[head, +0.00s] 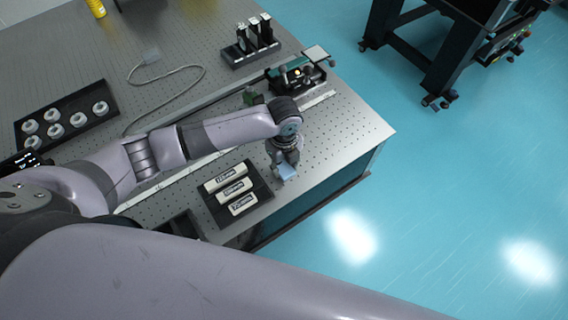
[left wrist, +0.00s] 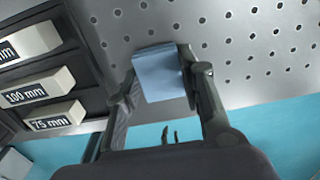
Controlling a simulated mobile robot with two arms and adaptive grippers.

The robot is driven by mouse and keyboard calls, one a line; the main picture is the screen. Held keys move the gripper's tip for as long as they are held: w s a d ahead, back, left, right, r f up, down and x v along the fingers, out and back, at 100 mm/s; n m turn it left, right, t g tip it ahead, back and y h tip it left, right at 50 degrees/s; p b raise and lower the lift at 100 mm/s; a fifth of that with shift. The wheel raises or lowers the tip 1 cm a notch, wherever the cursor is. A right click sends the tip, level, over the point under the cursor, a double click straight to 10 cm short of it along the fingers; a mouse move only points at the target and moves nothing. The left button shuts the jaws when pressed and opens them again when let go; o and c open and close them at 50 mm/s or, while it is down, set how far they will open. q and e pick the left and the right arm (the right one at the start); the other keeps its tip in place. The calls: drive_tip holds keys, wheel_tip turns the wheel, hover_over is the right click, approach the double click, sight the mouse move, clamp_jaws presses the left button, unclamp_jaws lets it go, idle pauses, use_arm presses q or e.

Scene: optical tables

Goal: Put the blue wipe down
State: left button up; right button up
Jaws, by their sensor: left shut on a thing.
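The blue wipe (head: 287,172) is a small light-blue block at the front right part of the optical table (head: 345,125). My left gripper (head: 285,168) points down and is shut on it. In the left wrist view the blue wipe (left wrist: 159,73) sits between the two fingers of the left gripper (left wrist: 162,82), over the perforated table top near its edge. I cannot tell whether the wipe touches the table. My right gripper does not show in either view.
A dark tray (head: 262,194) with labelled white blocks lies left of the wipe; it also shows in the left wrist view (left wrist: 85,45). A rail device (head: 295,76) stands behind. The table's front edge is close. Bare table lies to the right.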

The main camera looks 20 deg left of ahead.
sight(284, 168)
use_arm(q)
drive_tip(key=shift+f, duration=0.2)
drive_tip(key=o, duration=1)
drive_tip(key=shift+r, duration=0.1)
drive_tip(key=shift+r, duration=0.25)
wheel_tip(284, 168, up, 12)
drive_tip(key=shift+f+b, duration=0.1)
drive_tip(key=shift+b, duration=0.45)
